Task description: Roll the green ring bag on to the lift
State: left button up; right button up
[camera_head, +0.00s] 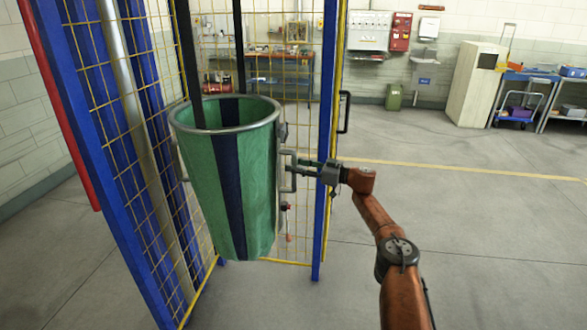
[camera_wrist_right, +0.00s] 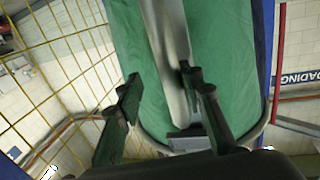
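The green ring bag (camera_head: 200,160) has a grey metal ring at its rim and a dark vertical stripe. It hangs upright on black straps, inside or in front of the blue-framed yellow mesh cage (camera_head: 107,120), which may be the lift. A grey bracket handle (camera_head: 293,172) is on the bag's right side. My right gripper (camera_head: 312,170) is at that handle. In the right wrist view its fingers (camera_wrist_right: 160,100) are apart, with green cloth (camera_wrist_right: 230,50) and a grey metal strip (camera_wrist_right: 170,50) beyond. Contact is unclear. My left gripper is out of view.
A blue post (camera_head: 322,235) with a black handle (camera_head: 344,112) stands close by my right gripper. A red post (camera_head: 60,110) stands at left. Open grey floor (camera_head: 490,220) lies to the right. A beige cabinet (camera_head: 474,84) and a blue trolley (camera_head: 518,110) are far back.

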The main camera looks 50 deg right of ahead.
jog(key=shift+o, duration=0.5)
jog(key=shift+f, duration=0.2)
jog(key=v, duration=1.2)
jog(key=shift+r, duration=0.15)
dwell(0.9)
